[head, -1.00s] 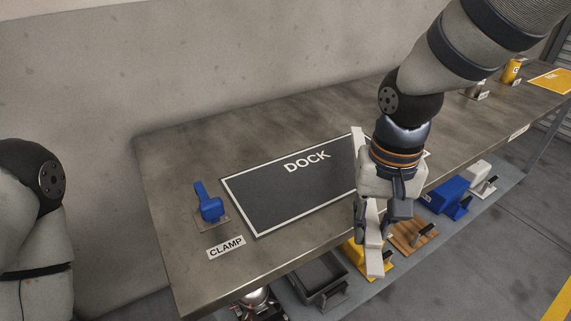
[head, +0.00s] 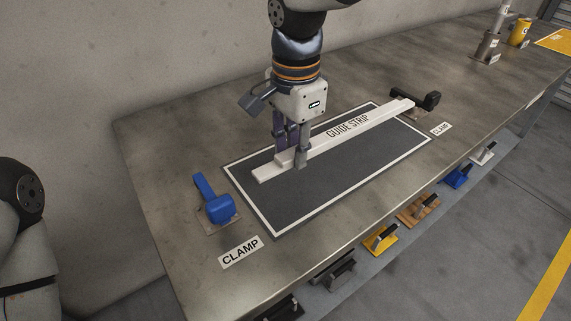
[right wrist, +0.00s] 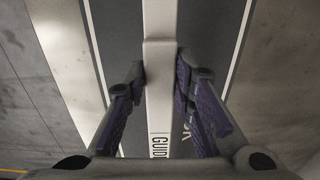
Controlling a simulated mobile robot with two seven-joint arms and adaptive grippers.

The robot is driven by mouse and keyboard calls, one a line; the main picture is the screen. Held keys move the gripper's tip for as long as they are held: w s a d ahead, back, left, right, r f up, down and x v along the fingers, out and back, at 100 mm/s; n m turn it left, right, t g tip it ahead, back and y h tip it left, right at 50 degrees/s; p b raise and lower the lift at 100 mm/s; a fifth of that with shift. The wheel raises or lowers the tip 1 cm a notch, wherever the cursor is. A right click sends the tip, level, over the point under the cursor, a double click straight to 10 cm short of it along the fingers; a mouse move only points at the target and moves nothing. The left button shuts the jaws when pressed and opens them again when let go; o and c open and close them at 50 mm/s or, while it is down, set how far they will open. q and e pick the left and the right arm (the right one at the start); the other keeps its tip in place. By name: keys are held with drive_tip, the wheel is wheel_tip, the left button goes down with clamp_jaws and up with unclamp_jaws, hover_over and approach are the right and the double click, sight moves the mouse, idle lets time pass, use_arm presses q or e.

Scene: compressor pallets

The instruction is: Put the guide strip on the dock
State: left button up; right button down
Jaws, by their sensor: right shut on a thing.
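The guide strip (head: 347,129) is a long white bar with black lettering, lying lengthwise over the dock (head: 335,181), a dark panel with a white border. I cannot tell whether it rests on the panel or hangs just above it. My right gripper (head: 290,161) is shut on the strip near its left end, pointing down. In the right wrist view, the strip (right wrist: 159,98) runs between the fingers (right wrist: 160,75). The strip's far right end reaches the dock's edge by a black clamp. My left gripper is out of view.
A blue clamp (head: 216,206) stands left of the dock, and a black clamp (head: 420,101) at its right end. Several coloured fixtures, including a yellow one (head: 381,239), sit on the lower shelf. Cylinders (head: 488,46) stand at the far right of the table.

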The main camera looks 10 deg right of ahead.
sight(285, 179)
drive_tip(key=shift+w+a+f, duration=0.15)
drive_tip(key=shift+a+f, duration=0.2)
drive_tip(key=shift+f, duration=0.05)
drive_tip(key=shift+w+a+f, duration=0.1)
drive_tip(key=shift+a+f, duration=0.1)
drive_tip(key=shift+f, duration=0.75)
drive_tip(key=shift+a+f, duration=0.2)
drive_tip(key=shift+f, duration=0.8)
drive_tip(key=c, duration=1.4)
unclamp_jaws()
drive_tip(key=shift+o, duration=0.2)
wheel_tip(285, 179, up, 12)
drive_tip(key=shift+r, duration=0.1)
